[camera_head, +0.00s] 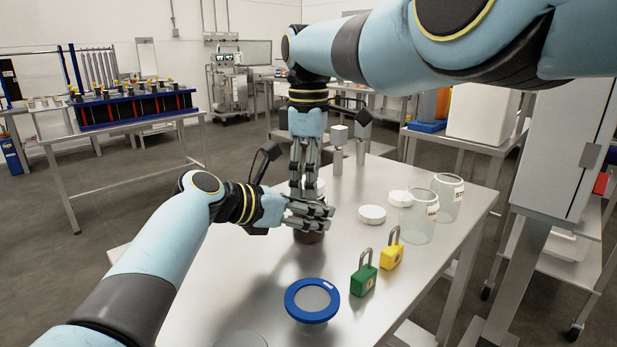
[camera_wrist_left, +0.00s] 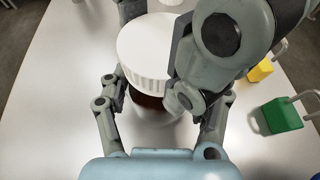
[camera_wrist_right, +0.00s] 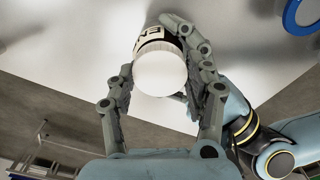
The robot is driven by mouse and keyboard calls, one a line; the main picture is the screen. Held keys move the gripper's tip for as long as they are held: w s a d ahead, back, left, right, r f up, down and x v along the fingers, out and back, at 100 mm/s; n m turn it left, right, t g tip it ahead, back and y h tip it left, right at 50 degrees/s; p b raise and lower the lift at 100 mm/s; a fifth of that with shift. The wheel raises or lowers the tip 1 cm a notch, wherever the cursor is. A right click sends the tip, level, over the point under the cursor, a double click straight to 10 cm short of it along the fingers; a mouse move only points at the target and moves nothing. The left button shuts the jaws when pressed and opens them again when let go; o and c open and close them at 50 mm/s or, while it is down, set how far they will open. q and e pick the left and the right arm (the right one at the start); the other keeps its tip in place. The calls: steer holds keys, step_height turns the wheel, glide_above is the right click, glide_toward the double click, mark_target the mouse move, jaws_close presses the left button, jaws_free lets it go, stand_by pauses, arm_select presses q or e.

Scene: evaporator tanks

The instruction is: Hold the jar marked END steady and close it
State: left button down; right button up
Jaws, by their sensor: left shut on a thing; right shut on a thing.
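The jar marked END (camera_wrist_right: 158,36) stands on the steel table with dark brown contents, which show in the head view (camera_head: 309,237) and the left wrist view (camera_wrist_left: 147,101). Its white lid (camera_wrist_right: 160,74) rests on its top; the left wrist view shows the lid's ribbed edge (camera_wrist_left: 148,72). Whether it is fully tightened cannot be told. My left gripper (camera_head: 310,214) is shut around the jar's body from the side, below the lid. My right gripper (camera_head: 306,182) points down from above and is shut on the lid. The fingers hide much of the jar in the head view.
Two clear empty jars (camera_head: 418,222) (camera_head: 449,200) stand at the right, with loose white lids (camera_head: 372,214) (camera_head: 400,198) beside them. A green padlock (camera_head: 363,279), a yellow padlock (camera_head: 391,256) and a blue-rimmed round item (camera_head: 291,303) are nearer. Metal posts (camera_head: 339,155) stand behind.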

steer(key=shift+s, duration=0.1)
steer(key=o, duration=1.3)
steer(key=shift+r, duration=2.25)
steer(key=shift+c, duration=0.3)
